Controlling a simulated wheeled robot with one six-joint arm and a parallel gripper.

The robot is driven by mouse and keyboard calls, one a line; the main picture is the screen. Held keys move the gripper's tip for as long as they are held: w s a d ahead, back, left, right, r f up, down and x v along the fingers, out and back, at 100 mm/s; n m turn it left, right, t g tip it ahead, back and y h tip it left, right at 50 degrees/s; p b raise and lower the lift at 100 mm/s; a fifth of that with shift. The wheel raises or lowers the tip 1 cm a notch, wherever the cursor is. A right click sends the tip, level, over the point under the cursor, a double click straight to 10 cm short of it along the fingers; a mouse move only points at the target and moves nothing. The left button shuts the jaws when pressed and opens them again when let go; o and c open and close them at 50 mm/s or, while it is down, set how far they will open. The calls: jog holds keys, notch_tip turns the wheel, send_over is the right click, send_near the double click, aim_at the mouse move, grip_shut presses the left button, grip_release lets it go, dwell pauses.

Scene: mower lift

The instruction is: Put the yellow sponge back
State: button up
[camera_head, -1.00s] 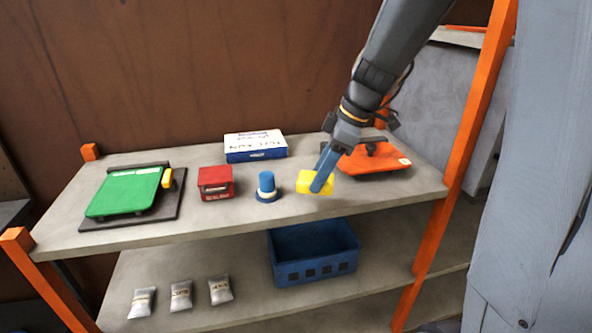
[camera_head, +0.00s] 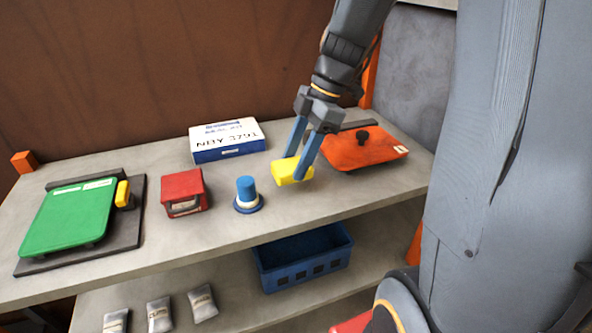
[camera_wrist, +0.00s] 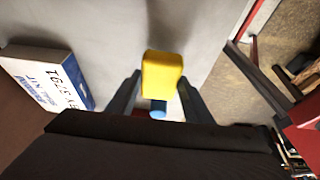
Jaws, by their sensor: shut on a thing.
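The yellow sponge (camera_head: 290,172) is a small block between the two blue fingers of my gripper (camera_head: 292,165), which is shut on it. It is at the upper shelf (camera_head: 330,205), between the blue-capped item and the orange mower-like thing. I cannot tell whether the sponge touches the shelf or hangs just above it. In the wrist view the sponge (camera_wrist: 162,75) sits between the fingertips and partly hides a blue round thing (camera_wrist: 158,108).
A blue-capped item (camera_head: 246,190), a red box (camera_head: 183,190) and a green-topped device (camera_head: 68,218) stand to the left. A blue-white box (camera_head: 227,140) is behind. The orange mower-like thing (camera_head: 362,150) is to the right. A blue crate (camera_head: 302,262) and several grey pouches (camera_head: 160,313) are below.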

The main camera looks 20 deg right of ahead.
jog(key=shift+f+p, duration=0.35)
jog(key=shift+f, duration=1.55)
jog(key=shift+f, duration=0.15)
jog(key=o, duration=1)
jog(key=b+v, duration=0.2)
jog(key=v, duration=1)
jog(key=shift+d+b, duration=0.1)
jog(key=shift+b, duration=0.2)
